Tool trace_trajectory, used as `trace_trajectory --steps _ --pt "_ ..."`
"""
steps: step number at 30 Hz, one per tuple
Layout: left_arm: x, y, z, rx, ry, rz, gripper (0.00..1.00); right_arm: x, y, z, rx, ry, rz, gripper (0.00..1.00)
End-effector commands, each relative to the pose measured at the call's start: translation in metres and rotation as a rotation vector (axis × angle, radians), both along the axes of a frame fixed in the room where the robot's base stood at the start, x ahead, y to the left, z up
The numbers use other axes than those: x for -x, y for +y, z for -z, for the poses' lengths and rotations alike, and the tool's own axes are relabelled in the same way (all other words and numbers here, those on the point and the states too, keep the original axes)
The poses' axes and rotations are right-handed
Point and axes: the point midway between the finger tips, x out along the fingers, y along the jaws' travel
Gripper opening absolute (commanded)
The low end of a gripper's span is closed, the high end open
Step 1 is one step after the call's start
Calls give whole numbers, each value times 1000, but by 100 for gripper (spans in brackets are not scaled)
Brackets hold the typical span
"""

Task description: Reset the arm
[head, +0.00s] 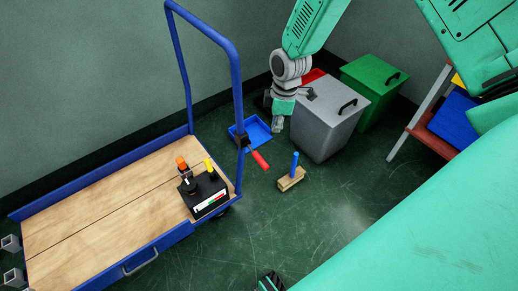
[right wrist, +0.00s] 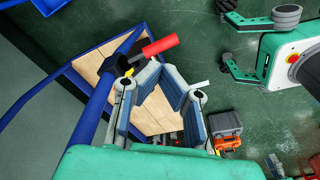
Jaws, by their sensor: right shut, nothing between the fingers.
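My right arm (head: 312,22) comes in from the top of the head view and hangs down over the floor. My right gripper (head: 278,124) points downward beside the grey bin, shut and empty. In the right wrist view, its blue-padded fingers (right wrist: 165,85) show in front of the cart, with nothing held between them. My left gripper cannot be made out in either view.
A blue cart (head: 100,192) with a wooden deck and tall handle stands at left, carrying a black box (head: 208,198). Grey (head: 325,125) and green (head: 368,100) bins stand behind.

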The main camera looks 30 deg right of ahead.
Motion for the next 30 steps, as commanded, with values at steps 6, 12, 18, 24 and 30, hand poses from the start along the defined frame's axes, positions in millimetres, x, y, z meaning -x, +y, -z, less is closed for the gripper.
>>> trace_trajectory --steps 6,12,18,24,30 --pt "0 0 0 0 0 0 40 0 0 0 0 0 0 0" --pt "0 0 0 0 0 0 40 0 0 0 0 0 0 0" --pt "-1 0 1 0 3 0 40 18 12 14 -6 12 51 0" --pt "-2 0 1 0 2 0 40 116 54 68 -16 55 371 0" --pt "-2 0 1 0 3 0 40 231 70 86 16 66 760 0"
